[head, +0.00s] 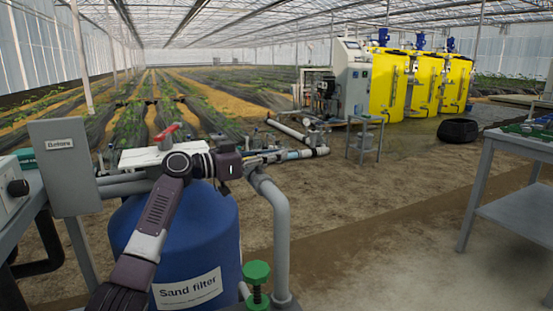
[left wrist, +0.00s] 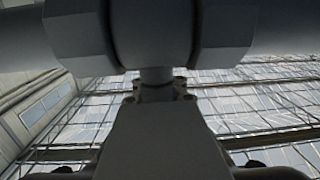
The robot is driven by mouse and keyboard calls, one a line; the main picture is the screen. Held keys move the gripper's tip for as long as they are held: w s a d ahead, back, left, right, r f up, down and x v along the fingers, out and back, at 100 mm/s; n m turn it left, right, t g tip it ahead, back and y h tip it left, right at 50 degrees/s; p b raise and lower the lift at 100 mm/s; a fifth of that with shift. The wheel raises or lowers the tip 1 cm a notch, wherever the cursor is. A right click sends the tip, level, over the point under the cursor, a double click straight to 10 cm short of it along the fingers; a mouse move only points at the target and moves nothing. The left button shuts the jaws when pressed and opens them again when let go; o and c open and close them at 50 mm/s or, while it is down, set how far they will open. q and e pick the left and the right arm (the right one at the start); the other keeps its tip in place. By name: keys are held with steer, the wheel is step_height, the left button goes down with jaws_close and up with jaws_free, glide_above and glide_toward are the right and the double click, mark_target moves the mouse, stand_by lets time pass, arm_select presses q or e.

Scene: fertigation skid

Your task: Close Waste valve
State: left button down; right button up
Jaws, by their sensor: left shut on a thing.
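My left gripper (head: 250,160) reaches over the blue sand filter and points right, at the grey pipework beside the filter's top. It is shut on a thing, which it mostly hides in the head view. In the left wrist view a broad grey lever-like piece (left wrist: 160,140) runs up from the bottom, between dark finger parts at the lower edge. It meets a short stem under a grey pipe fitting (left wrist: 155,35). No Waste label is readable, so I cannot confirm which valve this is. My right gripper is not in view.
The blue sand filter (head: 190,245) stands under my left arm. A red handle (head: 166,132) shows behind my wrist. A green knob (head: 257,272) and a grey vertical pipe (head: 277,235) are close in front. A grey table (head: 520,205) stands right; the ground between is clear.

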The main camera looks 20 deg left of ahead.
arm_select(q)
steer(key=shift+s+d+m+g+h, duration=0.2)
steer(key=shift+m+g+h, duration=0.2)
steer(key=shift+g+h, duration=0.15)
steer(key=shift+f, duration=0.1)
steer(key=c, duration=1.9)
jaws_free()
steer(key=shift+c, duration=0.2)
steer(key=v, duration=1.2)
